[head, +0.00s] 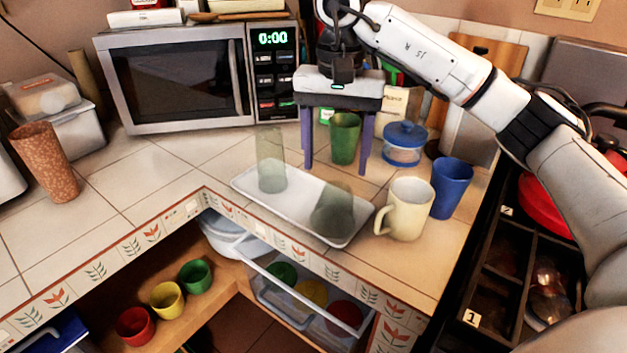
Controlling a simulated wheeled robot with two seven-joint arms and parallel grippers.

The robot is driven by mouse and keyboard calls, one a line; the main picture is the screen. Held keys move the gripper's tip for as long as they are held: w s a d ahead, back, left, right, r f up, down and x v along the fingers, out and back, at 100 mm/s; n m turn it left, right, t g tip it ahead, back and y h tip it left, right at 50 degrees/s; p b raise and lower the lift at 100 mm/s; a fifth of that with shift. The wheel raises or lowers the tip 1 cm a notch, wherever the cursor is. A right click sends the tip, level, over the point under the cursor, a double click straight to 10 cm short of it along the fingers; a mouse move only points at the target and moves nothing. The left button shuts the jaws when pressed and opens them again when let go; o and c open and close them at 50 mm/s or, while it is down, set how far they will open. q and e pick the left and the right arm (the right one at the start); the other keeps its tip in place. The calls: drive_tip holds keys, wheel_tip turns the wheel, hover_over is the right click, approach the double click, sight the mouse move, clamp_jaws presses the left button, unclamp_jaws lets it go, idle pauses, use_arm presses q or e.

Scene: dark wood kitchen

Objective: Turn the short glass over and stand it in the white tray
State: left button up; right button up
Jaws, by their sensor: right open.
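The white tray (297,207) lies on the tiled counter near its front edge. The short glass (333,212), see-through and greyish green, stands in the right end of the tray; I cannot tell for sure which end is up. A taller clear glass (271,160) stands in the left end of the tray. My right gripper (336,171) points down behind the short glass, its two purple fingers wide apart and apart from the glass. A green cup (345,138) shows between the fingers; I cannot tell its exact depth relative to them. My left gripper is out of view.
A cream mug (404,208) and a blue cup (451,187) stand right of the tray. A blue-lidded jar (404,143) is behind them. A microwave (187,78) stands at the back left. A speckled brown cup (45,162) is far left. The counter left of the tray is clear.

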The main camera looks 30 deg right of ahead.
sight(337, 190)
drive_tip(key=f, duration=0.2)
drive_tip(key=f+b, duration=0.1)
drive_tip(key=shift+s+d+f, duration=0.1)
drive_tip(key=shift+s+f, duration=0.3)
drive_tip(key=shift+f, duration=0.5)
wheel_tip(337, 190, down, 4)
drive_tip(key=shift+f, duration=0.45)
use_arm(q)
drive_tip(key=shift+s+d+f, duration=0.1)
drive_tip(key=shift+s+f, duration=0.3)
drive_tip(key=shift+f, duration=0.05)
